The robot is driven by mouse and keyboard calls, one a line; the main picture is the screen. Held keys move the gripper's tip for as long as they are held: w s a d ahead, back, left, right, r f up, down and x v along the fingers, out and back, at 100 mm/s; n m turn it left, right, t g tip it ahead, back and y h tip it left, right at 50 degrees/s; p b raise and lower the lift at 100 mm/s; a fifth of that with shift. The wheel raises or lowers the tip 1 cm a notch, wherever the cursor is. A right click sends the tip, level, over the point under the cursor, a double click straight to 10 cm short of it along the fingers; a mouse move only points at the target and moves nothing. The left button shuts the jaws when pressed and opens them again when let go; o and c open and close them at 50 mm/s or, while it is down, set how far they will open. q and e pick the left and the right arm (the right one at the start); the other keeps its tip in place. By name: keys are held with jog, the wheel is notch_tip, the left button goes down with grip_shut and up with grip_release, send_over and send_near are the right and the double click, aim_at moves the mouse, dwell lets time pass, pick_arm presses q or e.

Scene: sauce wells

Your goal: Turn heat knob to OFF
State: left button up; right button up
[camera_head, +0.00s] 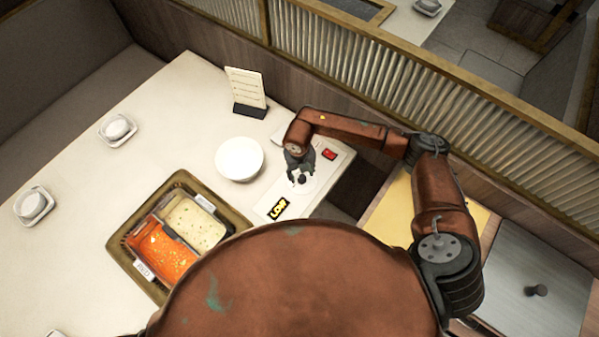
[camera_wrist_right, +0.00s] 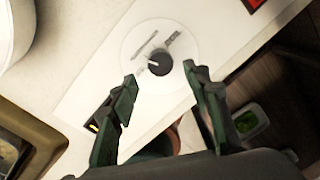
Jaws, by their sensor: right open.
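The heat knob (camera_wrist_right: 158,63) is a small dark round knob with a white pointer mark, set on a pale round dial on a white panel (camera_wrist_right: 105,100). In the head view the knob (camera_head: 301,179) is partly covered by my right gripper (camera_head: 299,176). In the right wrist view my right gripper (camera_wrist_right: 160,82) is open, its two dark green fingers apart on either side of the knob. The fingertips look near the knob, but I cannot tell whether they touch it. A yellow and black LOW label (camera_head: 277,208) lies near the panel's front end. My left gripper is not in view.
A red label (camera_head: 329,154) sits at the panel's far end. A white bowl (camera_head: 239,159) stands left of the panel. A two-part pot of red and pale soup in a brown frame (camera_head: 122,243) is nearer. A menu stand (camera_head: 246,90) stands behind.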

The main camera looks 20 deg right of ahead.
aim_at(301, 178)
jog(key=f, duration=0.3)
jog(key=shift+w+d+f, duration=0.15)
jog(key=shift+w+f, duration=0.1)
jog(key=shift+w, duration=0.15)
jog(key=shift+w+f, duration=0.1)
jog(key=shift+f, duration=0.1)
jog(key=shift+s+r, duration=0.15)
jog(key=shift+s, duration=0.05)
jog(key=shift+w+f, duration=0.2)
jog(key=shift+w, duration=0.1)
jog(key=c, duration=0.5)
jog(key=shift+s+r, duration=0.1)
jog(key=shift+s, duration=0.1)
jog(key=c, duration=0.4)
jog(key=shift+c, duration=1.3)
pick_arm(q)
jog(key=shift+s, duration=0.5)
